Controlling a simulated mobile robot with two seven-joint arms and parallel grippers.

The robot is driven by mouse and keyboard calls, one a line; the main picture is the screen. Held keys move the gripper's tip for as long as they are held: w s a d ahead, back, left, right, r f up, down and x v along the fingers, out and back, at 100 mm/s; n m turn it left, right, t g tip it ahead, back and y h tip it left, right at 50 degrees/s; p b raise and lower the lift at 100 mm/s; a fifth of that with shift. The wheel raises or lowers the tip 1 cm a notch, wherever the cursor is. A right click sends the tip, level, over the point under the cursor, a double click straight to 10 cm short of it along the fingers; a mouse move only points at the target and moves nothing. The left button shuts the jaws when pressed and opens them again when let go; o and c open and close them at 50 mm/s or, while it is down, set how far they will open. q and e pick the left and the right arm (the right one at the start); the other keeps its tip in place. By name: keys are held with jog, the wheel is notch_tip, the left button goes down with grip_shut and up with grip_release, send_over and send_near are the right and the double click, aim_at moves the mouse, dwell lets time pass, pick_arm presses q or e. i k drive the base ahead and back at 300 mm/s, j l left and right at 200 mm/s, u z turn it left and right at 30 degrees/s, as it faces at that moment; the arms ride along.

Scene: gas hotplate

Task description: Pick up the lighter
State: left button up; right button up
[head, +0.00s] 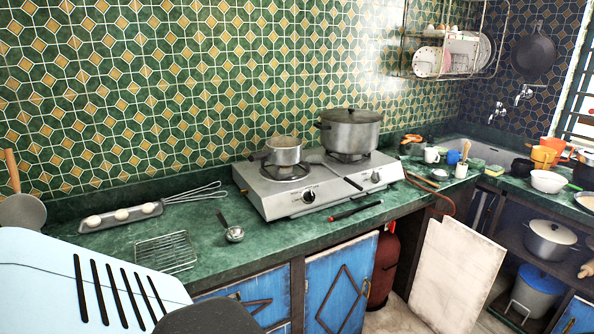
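A slim black and red stick that looks like the lighter (355,210) lies on the green countertop (262,241). It lies flat near the front edge, just in front of the two-burner gas hotplate (292,203). Nothing covers it. Neither of my grippers shows in the head view, so I cannot see their fingers or where they are relative to the lighter. A pale blue slotted part and a dark rounded part at the bottom left look like parts of my own body.
A small pot (283,156) and a large lidded pot (350,133) stand on the hotplate. A ladle (233,233), wire rack (166,252), egg tray (122,216) and whisk (197,193) lie to its left. A red gas cylinder (383,265) stands below the counter. The countertop immediately around the lighter is clear.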

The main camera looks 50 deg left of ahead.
aim_at(339, 217)
jog(key=u, duration=1.4)
